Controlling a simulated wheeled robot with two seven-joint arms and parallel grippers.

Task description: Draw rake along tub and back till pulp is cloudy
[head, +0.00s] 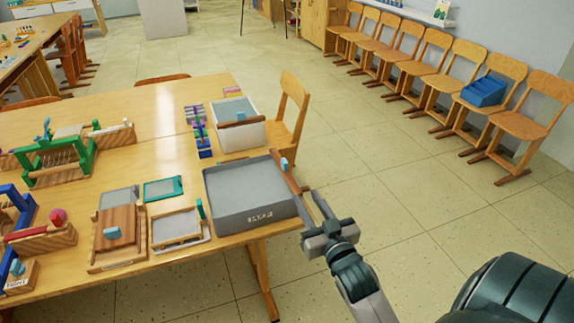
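A large grey tub (213,190) stands at the table's right corner, with a flat grey surface inside and a label on its front. A brown wooden bar, seemingly the rake (278,171), lies along the tub's right rim; a small light-blue grip (284,163) stands on it. My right gripper (310,194) is just right of the tub, its fingers apart and pointing up toward the bar's near end. The blue grip is not between them. I cannot tell whether a finger touches the bar. My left gripper is out of view.
Behind the tub stands a white bin (241,141) with a brown bar across it. Left of the tub are a framed screen (178,226), a green-edged frame (163,189) and a wooden press board (118,219).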

